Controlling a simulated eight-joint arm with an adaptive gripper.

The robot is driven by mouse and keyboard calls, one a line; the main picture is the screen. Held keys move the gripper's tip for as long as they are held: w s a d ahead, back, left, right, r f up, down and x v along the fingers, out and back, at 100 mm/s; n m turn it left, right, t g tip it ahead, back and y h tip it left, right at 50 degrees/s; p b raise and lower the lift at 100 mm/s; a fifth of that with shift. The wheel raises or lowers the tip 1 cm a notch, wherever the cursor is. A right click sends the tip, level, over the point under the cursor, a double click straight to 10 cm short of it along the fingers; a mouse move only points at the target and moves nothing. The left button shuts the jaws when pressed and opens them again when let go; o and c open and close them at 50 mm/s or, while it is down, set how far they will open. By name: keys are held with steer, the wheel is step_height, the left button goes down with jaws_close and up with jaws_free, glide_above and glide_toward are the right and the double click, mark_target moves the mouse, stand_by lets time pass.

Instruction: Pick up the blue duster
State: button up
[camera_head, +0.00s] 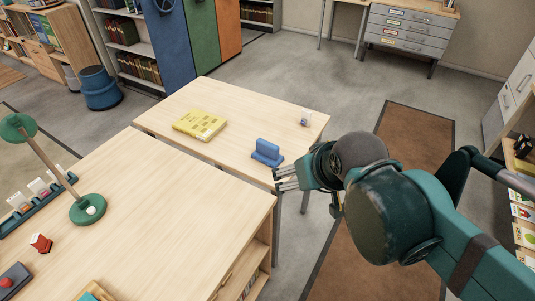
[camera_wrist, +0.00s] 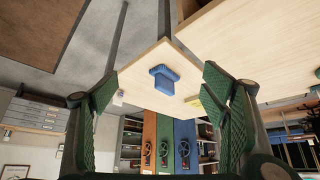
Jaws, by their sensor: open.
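The blue duster (camera_head: 267,152) lies on the wooden table near its front right edge, with its upright handle part on top of a flat base. It also shows in the wrist view (camera_wrist: 164,79), between and beyond my fingers. My gripper (camera_head: 284,178) is just in front of the duster, at the table's edge, and apart from it. In the wrist view my gripper (camera_wrist: 155,95) has its two green padded fingers spread wide with nothing between them.
A yellow book (camera_head: 199,124) lies on the same table (camera_head: 215,98), left of the duster. A small white cup-like object (camera_head: 305,119) stands near the right corner. A nearer table (camera_head: 165,215) holds a green lamp (camera_head: 88,208). The tabletop around the duster is clear.

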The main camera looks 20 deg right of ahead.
stand_by(0.4)
steer(key=o, duration=0.4)
steer(key=shift+c, duration=0.2)
steer(key=shift+w+r, duration=0.1)
steer(key=m+g+h+p, duration=0.3)
steer(key=m+g+p, duration=0.1)
steer(key=m+p, duration=0.6)
glide_above(265, 148)
steer(key=s, duration=0.2)
steer(key=shift+n, duration=0.4)
steer(key=f, duration=0.8)
steer(key=shift+a+p, duration=0.35)
steer(key=shift+a, duration=0.05)
steer(key=shift+w+a+f+m, duration=0.15)
steer(key=shift+w+f, duration=0.1)
steer(key=shift+f, duration=0.15)
steer(key=shift+w+a+f+m, duration=0.1)
steer(key=shift+w+f+m, duration=0.1)
steer(key=shift+f, duration=0.2)
